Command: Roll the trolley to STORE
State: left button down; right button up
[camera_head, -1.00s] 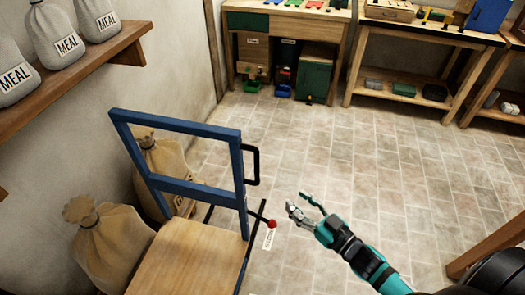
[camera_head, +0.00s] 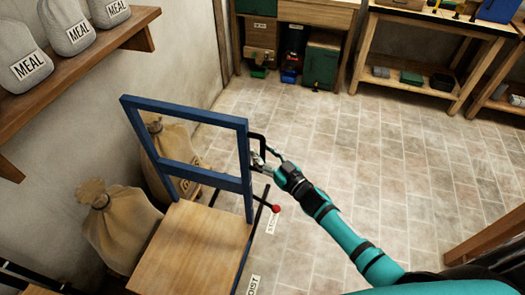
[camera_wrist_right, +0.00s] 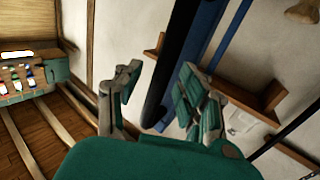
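The trolley has a blue upright frame (camera_head: 190,178), a wooden deck (camera_head: 190,250) and a black side handle (camera_head: 262,148). It stands by the left wall. My right gripper (camera_head: 259,160) is at the black handle. In the right wrist view my right gripper (camera_wrist_right: 163,92) is open, with the black handle bar (camera_wrist_right: 168,75) between its fingers and gaps visible on both sides. A lever with a red knob (camera_head: 275,208) sticks out at the deck's right. A white floor label (camera_head: 272,222) beside it seems to begin with STO. My left gripper is not in view.
Sacks (camera_head: 122,225) stand between trolley and wall. A shelf (camera_head: 95,65) with MEAL sacks (camera_head: 35,65) is on the left. Another floor label (camera_head: 252,285) reads OIST at the bottom. A workbench (camera_head: 430,45) stands at the back. The tiled floor (camera_head: 390,150) is clear.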

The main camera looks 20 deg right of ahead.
jog(key=shift+w+a, duration=0.1)
jog(key=shift+w, duration=0.15)
grip_shut()
jog(key=shift+w+f, duration=0.1)
jog(key=shift+f, duration=0.1)
dwell(0.5)
